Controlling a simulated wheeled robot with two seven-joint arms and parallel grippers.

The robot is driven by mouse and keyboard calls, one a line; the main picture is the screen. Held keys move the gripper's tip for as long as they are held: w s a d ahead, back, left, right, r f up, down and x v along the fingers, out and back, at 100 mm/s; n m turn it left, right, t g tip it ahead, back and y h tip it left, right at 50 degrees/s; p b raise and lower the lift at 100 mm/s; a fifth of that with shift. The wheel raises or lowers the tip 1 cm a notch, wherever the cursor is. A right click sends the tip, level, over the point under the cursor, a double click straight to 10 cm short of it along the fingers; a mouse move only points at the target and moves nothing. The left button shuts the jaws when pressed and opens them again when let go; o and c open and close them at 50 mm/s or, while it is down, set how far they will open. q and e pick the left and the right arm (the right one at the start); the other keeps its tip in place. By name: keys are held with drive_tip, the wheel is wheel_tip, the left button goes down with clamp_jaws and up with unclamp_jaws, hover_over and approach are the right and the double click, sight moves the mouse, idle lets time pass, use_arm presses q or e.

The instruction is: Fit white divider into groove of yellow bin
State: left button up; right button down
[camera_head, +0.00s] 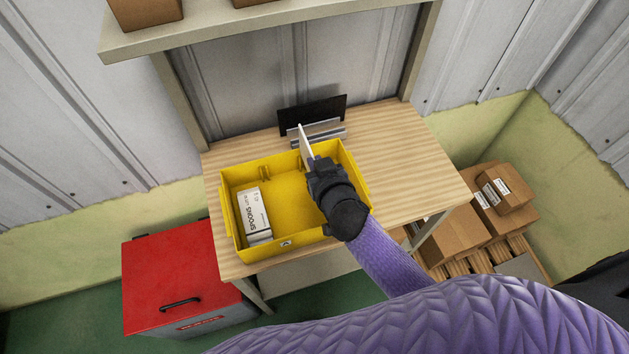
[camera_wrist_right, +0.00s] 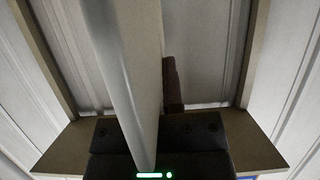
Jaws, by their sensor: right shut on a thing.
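The yellow bin (camera_head: 287,205) stands on the wooden table, with small groove ribs on its back and front walls. My right gripper (camera_head: 317,163) is over the right part of the bin and is shut on the white divider (camera_head: 305,146). The divider stands upright, edge-on to the head camera, near the bin's back wall. In the right wrist view the divider (camera_wrist_right: 128,70) rises tall from between the fingers. The gripper and wrist hide its lower part, so I cannot tell whether it touches a groove. My left gripper is not in view.
A white box marked SPOONS (camera_head: 253,215) lies in the left part of the bin. A black panel (camera_head: 312,113) on a grey stand is behind the bin. The table (camera_head: 405,150) is clear at right. A shelf (camera_head: 250,25) hangs above the back.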

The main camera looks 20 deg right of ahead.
wheel_tip(320, 180, down, 4)
drive_tip(key=shift+f+b, duration=0.1)
drive_tip(key=shift+b, duration=0.8)
drive_tip(key=shift+f, duration=0.1)
drive_tip(key=shift+f+b, duration=0.45)
drive_tip(key=shift+b, duration=0.1)
drive_tip(key=c, duration=0.8)
unclamp_jaws()
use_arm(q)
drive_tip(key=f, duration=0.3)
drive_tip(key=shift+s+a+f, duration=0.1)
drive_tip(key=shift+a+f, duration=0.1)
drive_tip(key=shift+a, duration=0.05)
